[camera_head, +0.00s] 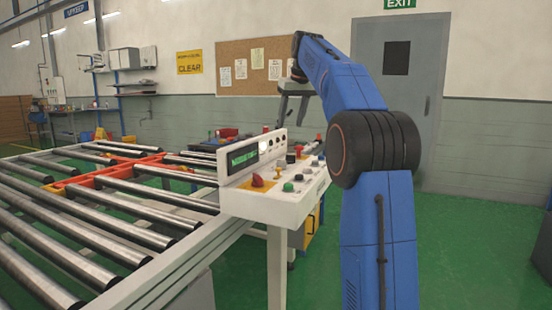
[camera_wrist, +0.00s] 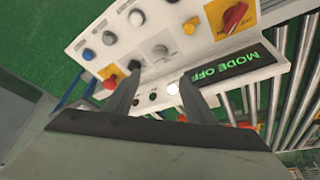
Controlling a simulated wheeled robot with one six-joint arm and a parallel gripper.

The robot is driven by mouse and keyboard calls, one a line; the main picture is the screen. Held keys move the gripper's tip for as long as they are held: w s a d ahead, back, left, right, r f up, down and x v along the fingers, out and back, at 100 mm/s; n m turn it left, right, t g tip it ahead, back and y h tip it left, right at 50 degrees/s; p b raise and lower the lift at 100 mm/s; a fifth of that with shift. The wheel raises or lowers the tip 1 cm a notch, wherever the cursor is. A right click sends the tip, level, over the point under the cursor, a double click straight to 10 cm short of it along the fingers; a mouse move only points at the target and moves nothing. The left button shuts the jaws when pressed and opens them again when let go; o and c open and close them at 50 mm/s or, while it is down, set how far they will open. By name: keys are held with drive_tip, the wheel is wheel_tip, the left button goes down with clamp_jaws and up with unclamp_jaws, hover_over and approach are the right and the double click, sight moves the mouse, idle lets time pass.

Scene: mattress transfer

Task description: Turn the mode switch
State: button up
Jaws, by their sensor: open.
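The white control panel (camera_head: 285,205) stands beside the roller conveyor and carries a green-lit display (camera_head: 241,160). In the wrist view the display (camera_wrist: 222,72) reads "MODE OFF". No label marks the mode switch. The candidates in the wrist view are a grey knob (camera_wrist: 160,52) on a pale plate, a red knob (camera_wrist: 233,17) on a yellow plate and a black knob (camera_wrist: 134,65) near the left finger. My gripper (camera_head: 290,122) is open and empty above the panel, fingers pointing down. In the wrist view my gripper (camera_wrist: 160,76) frames the panel's middle, apparently without touching it.
Several push buttons (camera_wrist: 109,37) line the panel's edge. A smaller red knob (camera_wrist: 110,81) on yellow sits beyond the left finger. The roller conveyor (camera_head: 110,215) fills the left side. Green floor (camera_head: 465,240) is open on the right, before a grey door (camera_head: 397,90).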

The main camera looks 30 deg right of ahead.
sight(282, 161)
drive_tip(key=x, duration=1.7)
drive_tip(key=shift+w+f, duration=0.1)
drive_tip(key=shift+w, duration=0.05)
drive_tip(key=c, duration=1)
